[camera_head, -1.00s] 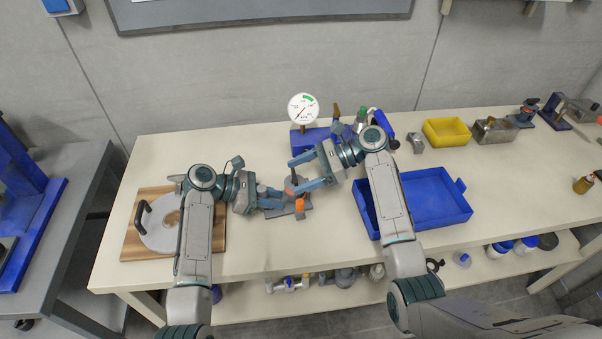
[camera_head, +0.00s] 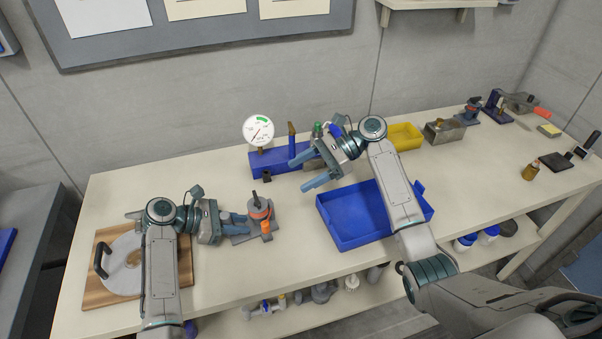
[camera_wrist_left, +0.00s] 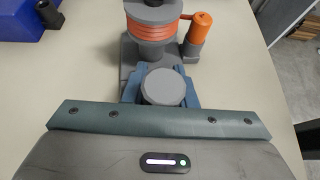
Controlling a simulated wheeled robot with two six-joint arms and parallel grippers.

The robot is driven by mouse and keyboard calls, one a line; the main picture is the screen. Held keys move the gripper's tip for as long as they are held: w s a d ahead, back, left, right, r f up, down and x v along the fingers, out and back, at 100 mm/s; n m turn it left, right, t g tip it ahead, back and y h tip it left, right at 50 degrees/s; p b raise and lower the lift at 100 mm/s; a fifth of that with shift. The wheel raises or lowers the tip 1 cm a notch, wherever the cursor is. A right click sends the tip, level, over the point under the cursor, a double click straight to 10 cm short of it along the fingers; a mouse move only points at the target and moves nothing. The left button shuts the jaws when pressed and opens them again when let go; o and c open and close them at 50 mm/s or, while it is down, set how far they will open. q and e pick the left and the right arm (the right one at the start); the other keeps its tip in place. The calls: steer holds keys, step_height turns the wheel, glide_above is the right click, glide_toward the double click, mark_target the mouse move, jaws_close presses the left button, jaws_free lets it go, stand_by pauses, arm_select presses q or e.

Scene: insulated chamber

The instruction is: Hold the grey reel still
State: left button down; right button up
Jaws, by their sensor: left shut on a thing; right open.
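The grey reel (camera_head: 259,212), wound with orange line, stands upright on a grey base plate on the bench. It also shows at the top of the left wrist view (camera_wrist_left: 152,32), with an orange-topped grey post (camera_wrist_left: 197,38) beside it. My left gripper (camera_head: 238,226) is at the reel's left side. In the left wrist view its blue fingers are shut on a round grey part (camera_wrist_left: 163,88) of the reel's base, partly hiding it. My right gripper (camera_head: 306,170) is open and empty, up and to the right of the reel.
A blue block with a dial gauge (camera_head: 258,131) stands behind the reel. A blue tray (camera_head: 350,239) lies to the right, partly under my right arm. A wooden board with a grey disc (camera_head: 122,265) is at the left. A yellow bin (camera_head: 404,137) stands further back.

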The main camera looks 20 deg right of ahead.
arm_select(q)
jaws_free()
stand_by(0.8)
steer(key=shift+a, duration=0.15)
steer(key=b+v, duration=0.2)
steer(key=v, duration=0.7)
steer(key=shift+a, duration=0.3)
steer(key=shift+a+r, duration=0.4)
steer(key=shift+r, duration=0.1)
